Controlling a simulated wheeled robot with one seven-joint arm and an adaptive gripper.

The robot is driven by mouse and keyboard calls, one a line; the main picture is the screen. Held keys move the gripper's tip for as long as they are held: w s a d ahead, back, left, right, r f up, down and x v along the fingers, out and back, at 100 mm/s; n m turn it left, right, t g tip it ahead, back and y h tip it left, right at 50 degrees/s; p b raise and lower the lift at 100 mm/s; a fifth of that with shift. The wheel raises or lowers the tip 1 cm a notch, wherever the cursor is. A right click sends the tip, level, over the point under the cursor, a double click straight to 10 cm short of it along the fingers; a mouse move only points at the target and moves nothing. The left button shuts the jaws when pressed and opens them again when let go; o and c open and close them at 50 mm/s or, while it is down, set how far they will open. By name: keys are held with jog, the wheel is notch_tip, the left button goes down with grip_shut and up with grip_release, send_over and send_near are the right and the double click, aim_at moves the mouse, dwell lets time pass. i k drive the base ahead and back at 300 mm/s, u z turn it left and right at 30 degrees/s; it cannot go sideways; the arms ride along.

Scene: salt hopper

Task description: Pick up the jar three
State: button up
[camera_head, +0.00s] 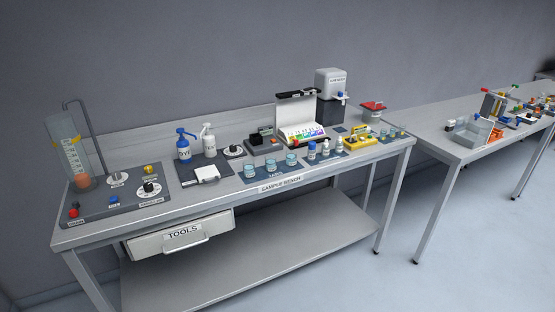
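Three small clear jars with blue-green contents or bands stand upright in a row on a dark mat (276,177) near the front edge of the sample bench. They are the left jar (249,171), the middle jar (270,167) and the right jar (291,162). Any numbers on them are too small to read, so I cannot tell which is jar three. My gripper is not in view.
Small bottles (312,150) stand just right of the jars. A tools drawer (182,236) is below. A second table (435,132) stands right, with open floor in front.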

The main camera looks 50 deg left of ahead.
aim_at(290, 154)
jog(key=u, duration=1.8)
jog(key=i, duration=0.45)
